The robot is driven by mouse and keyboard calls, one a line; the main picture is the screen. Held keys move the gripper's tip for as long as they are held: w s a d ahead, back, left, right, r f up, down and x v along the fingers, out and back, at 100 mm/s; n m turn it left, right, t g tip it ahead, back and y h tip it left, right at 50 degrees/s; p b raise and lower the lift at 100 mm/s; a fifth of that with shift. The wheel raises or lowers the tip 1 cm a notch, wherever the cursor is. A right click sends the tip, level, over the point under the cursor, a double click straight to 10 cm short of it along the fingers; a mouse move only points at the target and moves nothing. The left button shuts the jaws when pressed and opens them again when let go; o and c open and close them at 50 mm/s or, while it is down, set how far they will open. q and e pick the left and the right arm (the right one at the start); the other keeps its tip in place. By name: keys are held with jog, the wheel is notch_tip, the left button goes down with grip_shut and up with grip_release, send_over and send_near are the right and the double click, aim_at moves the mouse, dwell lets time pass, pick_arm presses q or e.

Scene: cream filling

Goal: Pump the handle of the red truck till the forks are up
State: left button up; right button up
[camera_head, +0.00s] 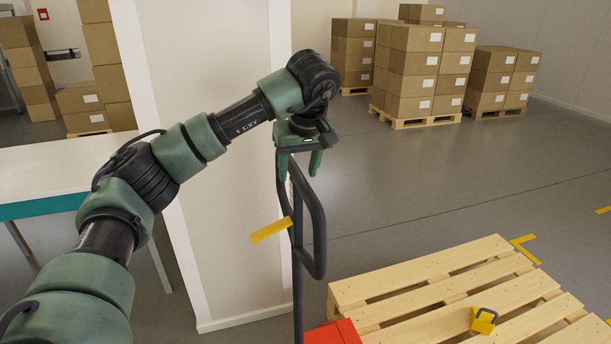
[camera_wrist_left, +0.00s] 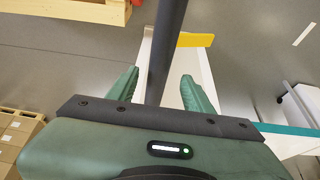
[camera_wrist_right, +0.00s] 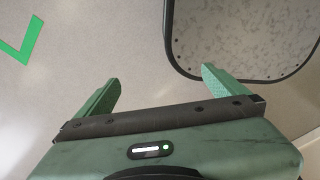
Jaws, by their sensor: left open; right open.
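The red truck shows only as a red corner (camera_head: 335,333) at the bottom of the head view, beside the pallet; its forks are not discernible. Its dark handle (camera_head: 320,240) stands upright as a tall loop. My left gripper (camera_head: 302,166) is at the top of the handle, fingers pointing down and apart. In the left wrist view, the dark handle bar (camera_wrist_left: 166,45) passes between the open fingers of the left gripper (camera_wrist_left: 160,76); I cannot tell whether they touch it. My right gripper (camera_wrist_right: 160,76) is open and empty in the right wrist view, outside the head view.
A wooden pallet (camera_head: 430,293) lies right of the truck, with a small yellow and dark object (camera_head: 483,320) on it. A yellow strip (camera_head: 271,231) shows beside the handle. A wall end (camera_head: 222,180) stands behind. Stacked cartons (camera_head: 412,70) are far back; the floor between is clear.

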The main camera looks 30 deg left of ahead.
aim_at(296, 189)
pick_arm(q)
jog(key=shift+p+x, duration=0.35)
jog(key=shift+x, duration=0.6)
jog(key=shift+p+x, duration=0.9)
jog(key=shift+x, duration=2.3)
jog(key=shift+w+d+r, duration=0.1)
grip_shut()
pick_arm(e)
jog(key=shift+s+d+r, duration=0.1)
jog(key=shift+s+r, duration=0.25)
jog(key=shift+r, duration=0.2)
jog(key=shift+s+d+r, duration=0.1)
jog(key=shift+s+r, duration=0.2)
jog(key=shift+r, duration=0.25)
jog(key=shift+a, duration=0.1)
pick_arm(q)
jog(key=c, duration=0.7)
grip_release()
jog(key=shift+c, duration=0.2)
grip_shut()
pick_arm(e)
jog(key=shift+s, duration=0.1)
